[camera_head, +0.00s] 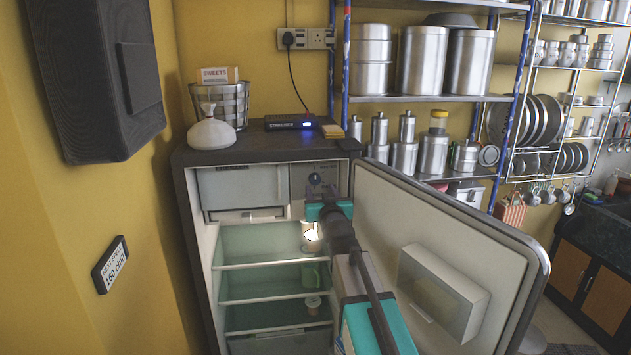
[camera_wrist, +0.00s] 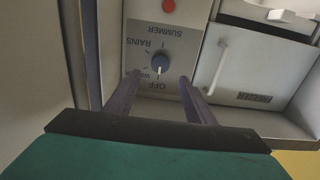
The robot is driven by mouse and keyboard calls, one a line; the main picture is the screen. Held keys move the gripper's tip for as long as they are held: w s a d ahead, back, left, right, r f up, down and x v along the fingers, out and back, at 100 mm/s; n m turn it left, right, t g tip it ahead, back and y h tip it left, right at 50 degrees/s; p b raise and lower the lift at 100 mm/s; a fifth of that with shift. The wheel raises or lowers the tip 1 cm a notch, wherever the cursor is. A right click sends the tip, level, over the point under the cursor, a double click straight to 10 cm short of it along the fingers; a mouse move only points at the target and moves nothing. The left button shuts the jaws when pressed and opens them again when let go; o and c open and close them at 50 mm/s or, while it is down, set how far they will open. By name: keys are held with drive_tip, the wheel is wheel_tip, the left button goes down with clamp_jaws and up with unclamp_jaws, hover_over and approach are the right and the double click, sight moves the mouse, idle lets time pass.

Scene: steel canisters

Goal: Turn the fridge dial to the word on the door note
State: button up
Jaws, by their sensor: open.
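The fridge dial (camera_head: 315,179) is a dark blue knob on a grey panel at the top right inside the open fridge. In the wrist view, which is upside down, the dial (camera_wrist: 160,61) has its white mark toward OFF. RAINS, SUMMER and a word starting "WI", partly hidden by a finger, are also printed there. My gripper (camera_wrist: 158,78) is open, its fingers on either side below the knob in the picture; contact cannot be told. In the head view my gripper (camera_head: 326,205) is just below the dial. The open fridge door (camera_head: 385,215) shows its inner side; no note is visible on it.
A small sign (camera_head: 110,265) on the left wall reads something like "NEXT SPRAY 160 chill". The freezer compartment (camera_head: 240,187) is beside the dial panel. A red round part (camera_wrist: 169,5) sits on that panel. Fridge shelves (camera_head: 255,263) lie below; the door stands close right of my arm.

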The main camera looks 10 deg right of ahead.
sight(317, 179)
drive_tip(key=shift+w+p, duration=1.25)
drive_tip(key=shift+w, duration=2.7)
drive_tip(key=c, duration=1)
drive_tip(key=shift+m, duration=0.4)
drive_tip(key=m, duration=0.2)
drive_tip(key=m+p, duration=0.1)
drive_tip(key=m, duration=0.2)
drive_tip(key=shift+d+r, duration=0.1)
drive_tip(key=shift+d, duration=0.1)
drive_tip(key=m+p, duration=0.1)
drive_tip(key=m, duration=0.5)
drive_tip(key=shift+d+p, duration=0.1)
drive_tip(key=shift+p, duration=0.3)
